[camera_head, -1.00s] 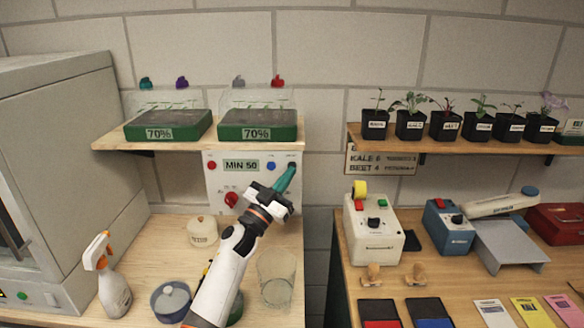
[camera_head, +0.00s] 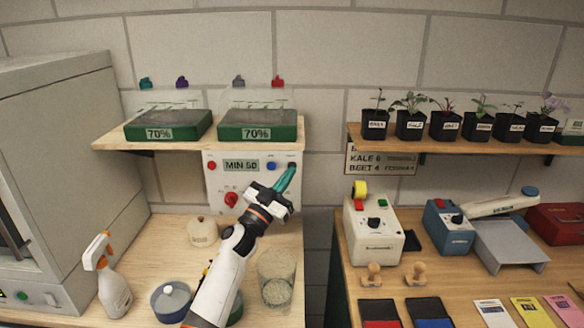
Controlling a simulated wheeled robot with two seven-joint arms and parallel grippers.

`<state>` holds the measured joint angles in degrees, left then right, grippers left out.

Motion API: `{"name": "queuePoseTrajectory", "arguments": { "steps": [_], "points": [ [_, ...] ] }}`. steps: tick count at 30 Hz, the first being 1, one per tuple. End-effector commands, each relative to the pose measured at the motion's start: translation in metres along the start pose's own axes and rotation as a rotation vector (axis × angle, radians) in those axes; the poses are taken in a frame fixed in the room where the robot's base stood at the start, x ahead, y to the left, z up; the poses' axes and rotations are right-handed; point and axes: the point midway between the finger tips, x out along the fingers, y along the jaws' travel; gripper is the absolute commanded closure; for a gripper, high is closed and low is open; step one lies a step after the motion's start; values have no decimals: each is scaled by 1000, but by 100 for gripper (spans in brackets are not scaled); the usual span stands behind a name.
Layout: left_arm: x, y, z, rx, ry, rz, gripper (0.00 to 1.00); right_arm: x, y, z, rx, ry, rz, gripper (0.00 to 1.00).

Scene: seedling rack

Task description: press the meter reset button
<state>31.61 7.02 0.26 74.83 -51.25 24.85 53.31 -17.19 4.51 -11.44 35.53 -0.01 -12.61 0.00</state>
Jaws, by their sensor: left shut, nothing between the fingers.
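The meter is a white wall panel (camera_head: 214,193) under the left shelf, with a display (camera_head: 241,165) that seems to read MIN 50. It carries a red button (camera_head: 212,166), a blue button (camera_head: 271,166) and a red knob (camera_head: 231,199). The small labels are too blurred to read, so I cannot tell which control is the reset. My left gripper (camera_head: 290,169) is shut and empty, its teal fingers pointing up at the panel's upper right corner. The tips cover a control there; contact cannot be told. My right gripper is not in view.
Below are a glass beaker (camera_head: 277,270), a cream pot (camera_head: 202,232), a blue lidded pot (camera_head: 171,300) and a spray bottle (camera_head: 112,280). The shelf (camera_head: 208,144) with trays overhangs the panel. A second bench (camera_head: 400,286) stands right, across a gap.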

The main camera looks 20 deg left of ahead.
Motion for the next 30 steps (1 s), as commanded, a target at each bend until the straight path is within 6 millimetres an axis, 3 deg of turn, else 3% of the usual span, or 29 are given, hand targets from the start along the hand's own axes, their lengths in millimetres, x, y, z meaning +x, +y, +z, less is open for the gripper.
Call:
{"name": "queuePoseTrajectory", "arguments": {
  "steps": [30],
  "points": [
    [8,6,-6,1,0,-1,100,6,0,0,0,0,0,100]
  ]
}}
